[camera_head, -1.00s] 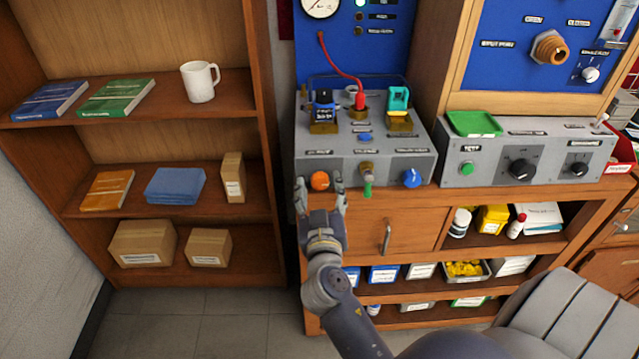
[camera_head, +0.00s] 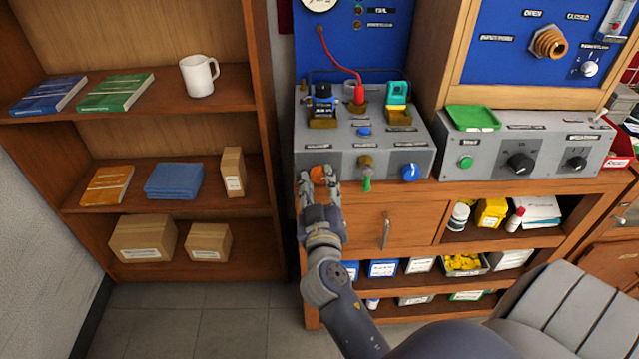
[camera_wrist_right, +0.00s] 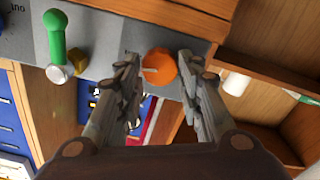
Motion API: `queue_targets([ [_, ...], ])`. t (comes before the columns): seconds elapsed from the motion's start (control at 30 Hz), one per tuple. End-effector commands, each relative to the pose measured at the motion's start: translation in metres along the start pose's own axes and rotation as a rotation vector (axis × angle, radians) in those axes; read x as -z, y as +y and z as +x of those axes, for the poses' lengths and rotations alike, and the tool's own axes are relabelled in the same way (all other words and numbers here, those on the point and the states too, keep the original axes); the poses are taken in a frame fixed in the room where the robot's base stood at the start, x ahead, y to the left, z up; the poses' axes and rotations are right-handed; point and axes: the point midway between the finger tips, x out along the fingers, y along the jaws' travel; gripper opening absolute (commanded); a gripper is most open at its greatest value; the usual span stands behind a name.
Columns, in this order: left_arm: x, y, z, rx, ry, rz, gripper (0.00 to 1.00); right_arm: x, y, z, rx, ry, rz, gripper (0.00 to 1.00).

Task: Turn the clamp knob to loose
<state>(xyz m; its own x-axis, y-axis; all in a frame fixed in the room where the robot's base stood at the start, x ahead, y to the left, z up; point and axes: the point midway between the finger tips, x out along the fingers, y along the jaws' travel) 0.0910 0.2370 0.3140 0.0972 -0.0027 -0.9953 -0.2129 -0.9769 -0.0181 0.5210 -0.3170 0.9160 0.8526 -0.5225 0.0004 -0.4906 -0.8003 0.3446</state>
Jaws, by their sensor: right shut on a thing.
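The orange knob (camera_head: 318,174) is at the left end of the grey test box's front (camera_head: 345,182). My right gripper (camera_head: 319,177) reaches it from the front and below, with one finger on each side, shut on the knob. In the right wrist view the knob (camera_wrist_right: 160,66) shows between the fingertips of my right gripper (camera_wrist_right: 158,58), with a pale pointer mark on its face. The knob labels are too small to read. My left gripper is out of view.
A green-handled lever (camera_head: 367,175) and a blue knob (camera_head: 411,173) sit to the right on the same front. A red cable (camera_head: 342,65) runs above the box. A wooden cabinet (camera_head: 360,222) stands below, and a shelf unit (camera_head: 270,150) at left.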

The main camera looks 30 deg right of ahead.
Motion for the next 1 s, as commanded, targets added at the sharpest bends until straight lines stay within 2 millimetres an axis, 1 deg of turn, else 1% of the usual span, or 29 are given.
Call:
queue_targets([
  [0.47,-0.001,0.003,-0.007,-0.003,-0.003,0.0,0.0,0.001,-0.001,0.0,0.0,0.0,-0.439,0.1],
  [1.0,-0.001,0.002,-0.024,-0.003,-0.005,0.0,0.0,0.0,-0.002,0.0,-0.001,0.0,-0.955,0.1],
])
